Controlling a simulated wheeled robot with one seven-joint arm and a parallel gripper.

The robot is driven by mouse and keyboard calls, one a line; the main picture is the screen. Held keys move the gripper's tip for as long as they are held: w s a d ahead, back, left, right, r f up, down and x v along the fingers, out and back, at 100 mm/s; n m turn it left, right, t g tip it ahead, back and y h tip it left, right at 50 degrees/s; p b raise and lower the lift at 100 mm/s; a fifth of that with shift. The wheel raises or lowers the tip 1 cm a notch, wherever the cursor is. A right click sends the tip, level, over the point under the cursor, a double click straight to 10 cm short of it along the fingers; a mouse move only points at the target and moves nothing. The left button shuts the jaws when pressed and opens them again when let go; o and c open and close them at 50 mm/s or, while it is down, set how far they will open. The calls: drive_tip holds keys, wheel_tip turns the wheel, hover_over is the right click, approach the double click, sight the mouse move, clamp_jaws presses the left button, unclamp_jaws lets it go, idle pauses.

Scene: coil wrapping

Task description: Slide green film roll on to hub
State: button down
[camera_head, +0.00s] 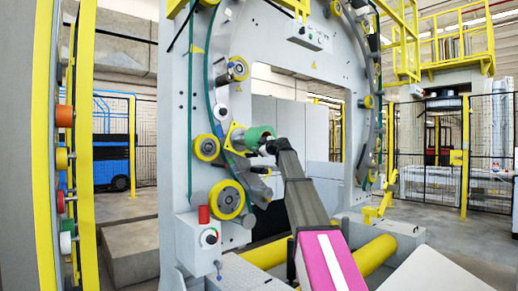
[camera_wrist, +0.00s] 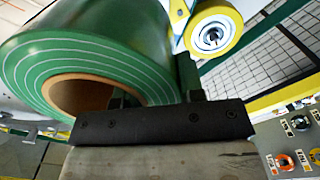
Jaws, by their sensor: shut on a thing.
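The green film roll (camera_head: 260,134) is at the ring machine, in front of a yellow bracket (camera_head: 236,138). In the wrist view the roll (camera_wrist: 110,42) is large, with pale rings on its end face and a brown hollow core (camera_wrist: 78,92). My gripper (camera_head: 268,148) is shut on the roll's wall. In the wrist view, one finger of my gripper (camera_wrist: 158,98) shows at the core opening and the other outside the roll. The hub is hidden, so I cannot tell whether the roll is around it.
Yellow-rimmed rollers (camera_head: 206,147) (camera_wrist: 213,34) sit close to the roll. The machine's ring (camera_head: 205,70) and frame surround the area. A yellow post at left carries several coloured rolls (camera_head: 64,116).

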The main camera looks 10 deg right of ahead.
sight(248, 146)
drive_tip(key=shift+x, duration=4.35)
idle(0.4)
drive_tip(key=shift+s+d, duration=0.1)
drive_tip(key=shift+s, duration=0.05)
drive_tip(key=shift+v, duration=4.15)
